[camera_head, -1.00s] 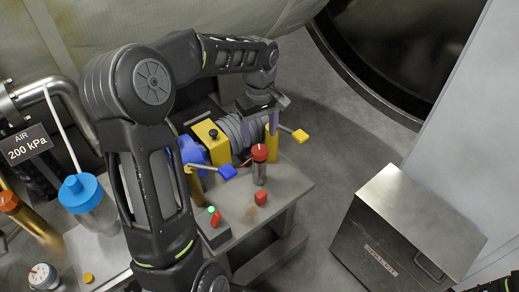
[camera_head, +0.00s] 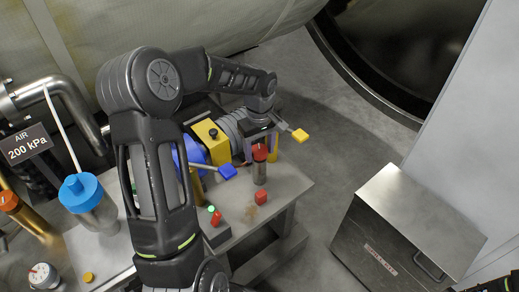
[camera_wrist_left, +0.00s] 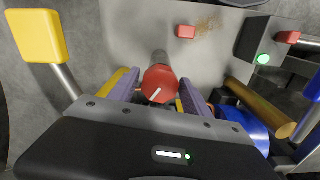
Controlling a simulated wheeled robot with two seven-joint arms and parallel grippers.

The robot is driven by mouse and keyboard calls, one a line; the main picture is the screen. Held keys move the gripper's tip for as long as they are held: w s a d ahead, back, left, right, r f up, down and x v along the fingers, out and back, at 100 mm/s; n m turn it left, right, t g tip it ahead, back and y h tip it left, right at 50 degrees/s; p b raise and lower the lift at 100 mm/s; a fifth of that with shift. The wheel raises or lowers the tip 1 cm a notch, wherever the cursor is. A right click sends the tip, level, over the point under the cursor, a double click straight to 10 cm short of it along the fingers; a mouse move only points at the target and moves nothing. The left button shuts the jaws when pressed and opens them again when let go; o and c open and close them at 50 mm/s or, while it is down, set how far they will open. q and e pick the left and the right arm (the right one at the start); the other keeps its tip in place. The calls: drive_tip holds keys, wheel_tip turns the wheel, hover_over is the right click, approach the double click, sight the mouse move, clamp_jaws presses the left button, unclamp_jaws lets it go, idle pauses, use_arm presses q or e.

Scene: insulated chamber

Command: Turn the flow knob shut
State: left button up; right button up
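A red round knob (camera_head: 260,152) with a white line on its top stands on an upright metal post on the grey bench. In the left wrist view the knob (camera_wrist_left: 160,83) shows in the middle, between the two purple fingers. My left gripper (camera_head: 261,143) is open, one finger on each side of the knob at its far side. A gap shows between knob and fingers in the wrist view; whether they are level with it is hard to tell.
Blue (camera_head: 228,171) and yellow (camera_head: 300,135) paddle levers flank the knob. A small red block (camera_head: 261,198) and a box with a green light (camera_head: 211,209) sit on the bench (camera_head: 285,190). A metal chest (camera_head: 400,235) stands on the floor at the right.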

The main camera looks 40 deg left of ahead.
use_arm(q)
drive_tip(key=c, duration=1.1)
